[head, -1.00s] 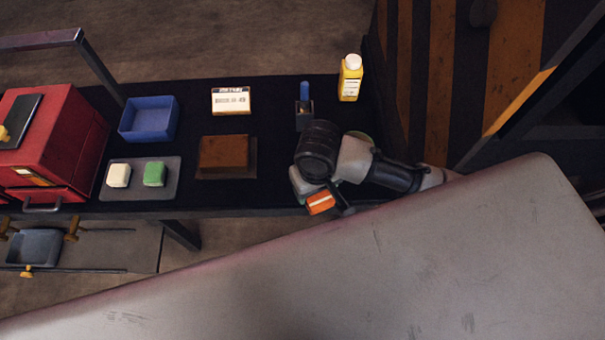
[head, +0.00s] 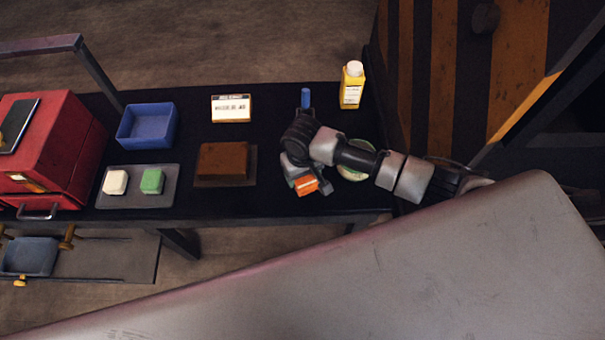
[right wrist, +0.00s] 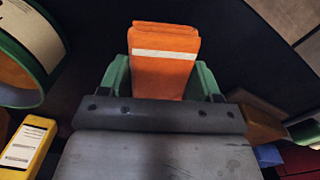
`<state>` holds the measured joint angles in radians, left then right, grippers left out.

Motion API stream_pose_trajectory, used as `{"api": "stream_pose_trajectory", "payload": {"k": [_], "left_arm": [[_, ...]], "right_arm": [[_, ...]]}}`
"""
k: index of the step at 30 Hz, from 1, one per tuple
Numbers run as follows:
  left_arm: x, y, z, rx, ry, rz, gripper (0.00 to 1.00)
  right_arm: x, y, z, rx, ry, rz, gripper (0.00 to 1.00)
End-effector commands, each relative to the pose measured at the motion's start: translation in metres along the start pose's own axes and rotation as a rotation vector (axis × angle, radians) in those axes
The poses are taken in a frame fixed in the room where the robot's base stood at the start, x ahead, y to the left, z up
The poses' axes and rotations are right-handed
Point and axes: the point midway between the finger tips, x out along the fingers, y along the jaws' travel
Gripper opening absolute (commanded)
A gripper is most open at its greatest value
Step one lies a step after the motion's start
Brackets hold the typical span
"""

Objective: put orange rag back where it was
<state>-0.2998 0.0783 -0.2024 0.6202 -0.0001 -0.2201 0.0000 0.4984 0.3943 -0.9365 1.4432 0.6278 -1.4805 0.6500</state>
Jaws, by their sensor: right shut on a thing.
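The orange rag (head: 307,186) with a white stripe is between the fingers of my right gripper (head: 303,182), over the front right part of the dark bench. In the right wrist view the rag (right wrist: 165,65) stands out between the green-padded fingers (right wrist: 163,80), which are shut on it. A grey tray (head: 133,200) at the left holds a white block (head: 115,182) and a green block (head: 152,181), which may be folded rags. My left gripper is not in view.
A brown block (head: 223,160) lies left of my right gripper. Behind are a blue bin (head: 147,126), a label card (head: 231,108), a blue-handled tool (head: 305,98) and a yellow bottle (head: 351,85). A round greenish object (head: 352,174) is partly hidden by my arm. A red toolbox (head: 45,150) stands left.

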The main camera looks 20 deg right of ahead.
Motion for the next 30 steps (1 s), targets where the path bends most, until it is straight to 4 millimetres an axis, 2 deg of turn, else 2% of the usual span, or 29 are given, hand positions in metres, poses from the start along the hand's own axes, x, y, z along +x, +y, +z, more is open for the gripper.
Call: {"api": "stream_pose_trajectory", "payload": {"k": [13, 14, 18, 26, 30], "left_arm": [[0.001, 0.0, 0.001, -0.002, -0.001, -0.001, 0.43], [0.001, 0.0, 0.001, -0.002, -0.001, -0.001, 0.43], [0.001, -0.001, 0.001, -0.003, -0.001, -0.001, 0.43], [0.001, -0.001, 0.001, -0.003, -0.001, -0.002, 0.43], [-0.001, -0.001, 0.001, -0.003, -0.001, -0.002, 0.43]], "right_arm": [[0.009, 0.0, 0.0, 0.001, 0.0, 0.0, 0.41], [0.009, 0.0, 0.0, 0.001, 0.0, 0.0, 0.66], [0.009, 0.0, 0.0, 0.001, 0.001, 0.0, 0.88], [0.008, 0.0, 0.0, 0.001, 0.001, 0.0, 0.89], [-0.002, 0.0, -0.001, 0.0, 0.003, -0.001, 0.89]]}}
